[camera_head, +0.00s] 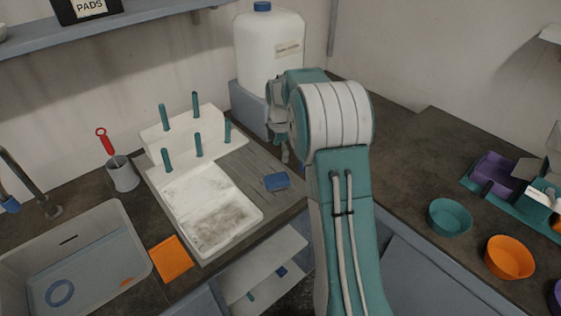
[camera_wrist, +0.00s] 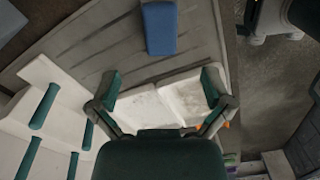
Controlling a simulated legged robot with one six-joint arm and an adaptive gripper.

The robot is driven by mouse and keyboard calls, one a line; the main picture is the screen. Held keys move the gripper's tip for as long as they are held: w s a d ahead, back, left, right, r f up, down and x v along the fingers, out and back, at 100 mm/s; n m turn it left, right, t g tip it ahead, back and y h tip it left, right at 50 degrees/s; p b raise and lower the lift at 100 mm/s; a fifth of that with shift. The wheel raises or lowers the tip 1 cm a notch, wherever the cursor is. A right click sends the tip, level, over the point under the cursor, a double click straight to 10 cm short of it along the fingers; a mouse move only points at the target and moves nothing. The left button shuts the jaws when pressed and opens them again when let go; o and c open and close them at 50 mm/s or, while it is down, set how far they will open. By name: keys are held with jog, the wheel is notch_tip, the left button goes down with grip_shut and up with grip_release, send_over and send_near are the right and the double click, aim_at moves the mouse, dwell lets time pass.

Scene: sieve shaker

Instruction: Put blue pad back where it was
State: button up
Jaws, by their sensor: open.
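The blue pad (camera_head: 276,181) lies on the grey grooved draining board (camera_head: 250,160), right of the white rack with teal pegs. It also shows in the wrist view as a blue block (camera_wrist: 160,28) at the top middle, beyond my fingertips. My gripper (camera_head: 282,150) hangs above the back of the draining board, in front of the large white jug. In the wrist view my gripper (camera_wrist: 162,88) has its two teal fingers spread wide with nothing between them. The pad is apart from the fingers.
The white peg rack (camera_head: 185,137) and a stained white tray (camera_head: 208,212) stand left of the pad. The white jug (camera_head: 268,50) is behind my gripper. An orange pad (camera_head: 171,259), a grey cup (camera_head: 122,174) and a sink (camera_head: 75,262) are further left. Bowls (camera_head: 450,217) stand right.

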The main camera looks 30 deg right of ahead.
jog(key=s+a+r+m+t, duration=0.3)
jog(key=s+a+r+m, duration=0.55)
jog(key=s+r, duration=0.6)
jog(key=s+a+m+t, duration=0.1)
jog(key=s+a+m, duration=0.2)
jog(key=s, duration=0.5)
jog(key=s+a+m+t, duration=0.1)
jog(key=s+a+m, duration=0.2)
jog(key=s, duration=0.6)
jog(key=shift+s+a+r+m+t, duration=0.3)
jog(key=shift+r+m, duration=0.05)
jog(key=shift+m, duration=0.6)
